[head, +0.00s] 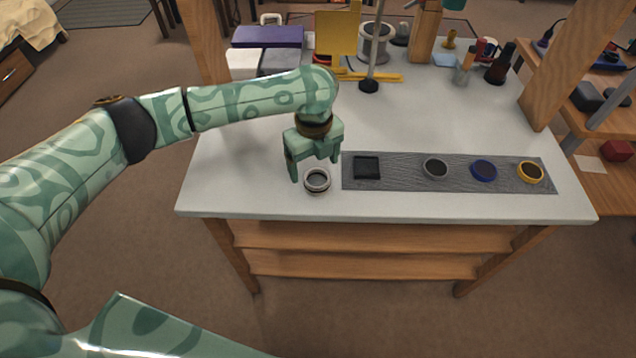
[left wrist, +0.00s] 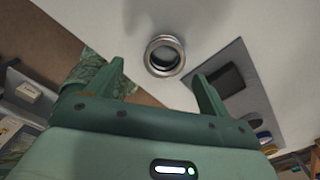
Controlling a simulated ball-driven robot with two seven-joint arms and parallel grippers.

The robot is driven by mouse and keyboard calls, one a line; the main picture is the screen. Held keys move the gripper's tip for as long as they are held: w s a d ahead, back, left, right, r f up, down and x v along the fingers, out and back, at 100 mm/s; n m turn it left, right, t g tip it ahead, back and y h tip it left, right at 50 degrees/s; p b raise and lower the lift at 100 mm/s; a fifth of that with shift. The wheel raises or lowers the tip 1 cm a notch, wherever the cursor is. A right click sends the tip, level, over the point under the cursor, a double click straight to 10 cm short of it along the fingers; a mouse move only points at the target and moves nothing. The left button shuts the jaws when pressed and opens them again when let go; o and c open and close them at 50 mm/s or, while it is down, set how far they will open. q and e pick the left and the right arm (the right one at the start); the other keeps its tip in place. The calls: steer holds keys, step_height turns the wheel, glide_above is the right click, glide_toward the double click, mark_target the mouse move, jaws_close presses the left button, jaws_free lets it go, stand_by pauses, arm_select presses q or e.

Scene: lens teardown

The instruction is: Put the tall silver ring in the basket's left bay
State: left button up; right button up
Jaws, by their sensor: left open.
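A silver ring (head: 317,181), which looks like the tall one, stands on the pale tabletop near its front edge, left of the grey mat. It also shows in the left wrist view (left wrist: 151,58), just beyond the fingertips and roughly between their lines. My left gripper (head: 314,171) is open and empty, pointing down over the ring. The fingers look apart from the ring; the exact height gap is hard to tell. My right gripper is not in view. I cannot make out a basket with bays in either view.
The grey mat (head: 400,183) holds a black square piece (head: 367,167), a grey ring (head: 436,168), a blue ring (head: 484,171) and a yellow ring (head: 530,172). A yellow stand (head: 338,33), boxes and tools fill the table's back. The table's middle is clear.

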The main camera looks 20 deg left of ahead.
mark_target(317, 184)
arm_select(q)
steer(key=f+b, duration=0.1)
steer(key=f, duration=0.1)
steer(key=f+b, duration=0.1)
steer(key=f, duration=0.1)
steer(key=f+b, duration=0.1)
steer(key=f, duration=0.1)
steer(key=shift+w+d, duration=0.2)
steer(key=shift+w, duration=0.15)
steer(key=shift+r, duration=0.25)
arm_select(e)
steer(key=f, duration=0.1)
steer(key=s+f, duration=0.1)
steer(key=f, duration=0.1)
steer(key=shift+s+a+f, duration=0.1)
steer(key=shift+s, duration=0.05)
arm_select(q)
steer(key=c, duration=1.1)
steer(key=shift+c, duration=0.2)
